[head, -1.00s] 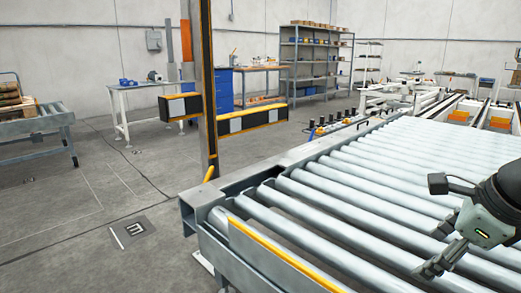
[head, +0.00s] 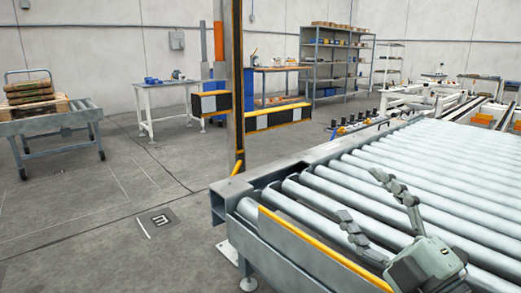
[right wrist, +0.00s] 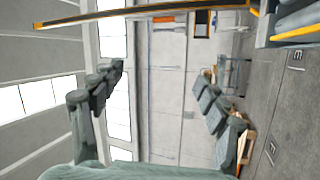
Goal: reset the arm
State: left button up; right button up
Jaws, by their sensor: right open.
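My right gripper (head: 362,205) comes in from the lower right in the head view, over the near rollers of the roller conveyor (head: 340,209). Its two fingers are spread wide with nothing between them. In the right wrist view, the fingers of the right gripper (right wrist: 162,88) stand apart at left and right, with wall and floor behind. My left gripper is in neither view.
A yellow-edged rail (head: 315,252) runs along the conveyor's near side. A column (head: 233,90) with a yellow-black guard stands behind its left corner. A wheeled roller cart (head: 55,122) with loaded pallets is at the left. The floor between is clear.

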jog(key=s+d+f+m+g+h, duration=0.1)
jog(key=d+f+m+g+h, duration=0.2)
jog(key=f+m+h, duration=0.45)
jog(key=s+d+f+m+g+h, duration=0.15)
jog(key=d+f+m, duration=0.3)
jog(key=f, duration=0.55)
jog(key=s+a+f+m+g, duration=0.4)
jog(key=s+f+g, duration=0.4)
jog(key=f, duration=0.5)
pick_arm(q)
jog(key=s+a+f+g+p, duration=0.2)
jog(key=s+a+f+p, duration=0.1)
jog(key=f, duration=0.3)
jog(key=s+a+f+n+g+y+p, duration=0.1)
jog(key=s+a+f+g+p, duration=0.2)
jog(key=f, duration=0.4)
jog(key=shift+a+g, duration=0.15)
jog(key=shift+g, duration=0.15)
pick_arm(e)
jog(key=s+d+f+g, duration=0.2)
jog(key=s+d+f, duration=0.1)
jog(key=f, duration=0.3)
jog(key=s+d+f+m+g+h, duration=0.1)
jog(key=s+d+f+g, duration=0.1)
jog(key=f, duration=0.5)
jog(key=s+d, duration=0.1)
jog(key=s, duration=0.1)
jog(key=shift+s+d, duration=0.2)
jog(key=shift+s, duration=0.2)
